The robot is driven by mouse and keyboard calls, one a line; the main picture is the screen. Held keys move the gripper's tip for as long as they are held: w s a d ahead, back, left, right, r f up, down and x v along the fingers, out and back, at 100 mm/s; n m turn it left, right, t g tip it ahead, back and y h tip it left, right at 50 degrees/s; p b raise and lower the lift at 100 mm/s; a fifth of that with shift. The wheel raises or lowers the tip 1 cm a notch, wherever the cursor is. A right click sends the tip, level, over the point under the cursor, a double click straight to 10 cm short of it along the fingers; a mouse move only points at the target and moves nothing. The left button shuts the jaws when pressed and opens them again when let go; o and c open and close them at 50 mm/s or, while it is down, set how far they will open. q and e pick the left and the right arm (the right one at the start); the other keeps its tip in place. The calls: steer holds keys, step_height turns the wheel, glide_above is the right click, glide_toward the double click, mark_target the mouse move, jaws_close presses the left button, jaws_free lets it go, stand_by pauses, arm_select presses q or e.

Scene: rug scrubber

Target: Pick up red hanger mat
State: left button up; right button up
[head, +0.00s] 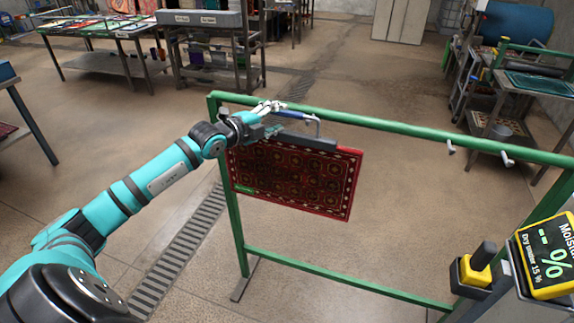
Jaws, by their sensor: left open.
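The red patterned mat (295,178) hangs from a dark hanger bar (308,142) on the green rack (400,129). The hanger has a blue grip near the rack's top rail and a metal hook toward its right. My left arm reaches in from the left, and my left gripper (268,119) is at the hanger's upper left, by the blue grip (291,115). The gripper is open. I cannot tell whether its fingers touch the grip. My right gripper is not in view.
Two empty hooks (506,160) stick out from the rail at the right. A yellow moisture meter (548,256) and its probe (477,266) sit at the lower right. Work tables (110,62) stand at the back left. The floor behind the rack is clear.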

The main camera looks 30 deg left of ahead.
mark_target(286, 113)
arm_select(q)
steer(key=shift+w, duration=0.25)
steer(key=shift+w+r+p, duration=0.1)
steer(key=shift+w+p, duration=0.5)
steer(key=shift+p, duration=0.05)
steer(key=p+x, duration=0.1)
steer(key=x, duration=0.2)
steer(key=shift+w+d+f+p, duration=0.1)
steer(key=shift+w+f+p, duration=0.25)
steer(key=shift+w, duration=0.15)
jaws_close()
